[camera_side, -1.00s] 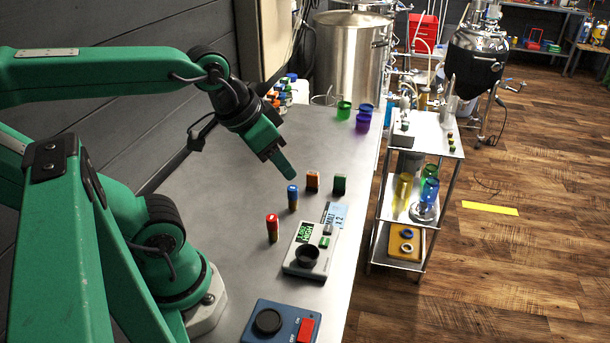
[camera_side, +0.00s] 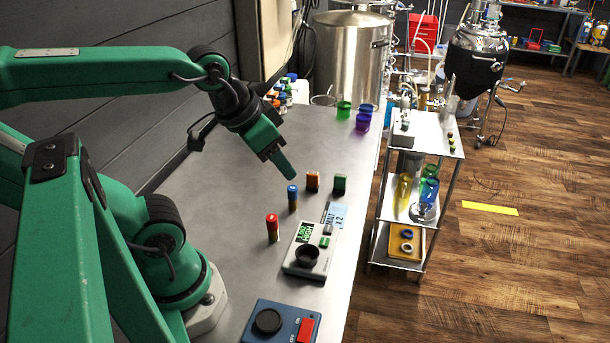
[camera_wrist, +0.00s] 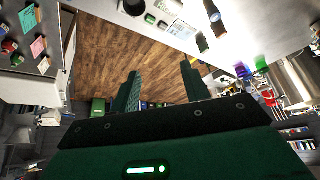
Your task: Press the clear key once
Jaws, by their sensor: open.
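A pale grey device (camera_side: 291,264) with a green display reading HIGH (camera_side: 306,232) and a black round cup (camera_side: 307,255) sits on the steel bench. It has a green key (camera_side: 324,242) and a grey key (camera_side: 327,229) on its right side; I cannot read which is the clear key. The green key also shows in the wrist view (camera_wrist: 150,18), at the top. My gripper (camera_side: 292,177) hangs above the bench, behind the device and apart from it. In the wrist view its two fingers (camera_wrist: 160,86) are spread with nothing between them.
A blue box with a red switch (camera_side: 308,329) is in front. A trolley (camera_side: 455,150) stands right.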

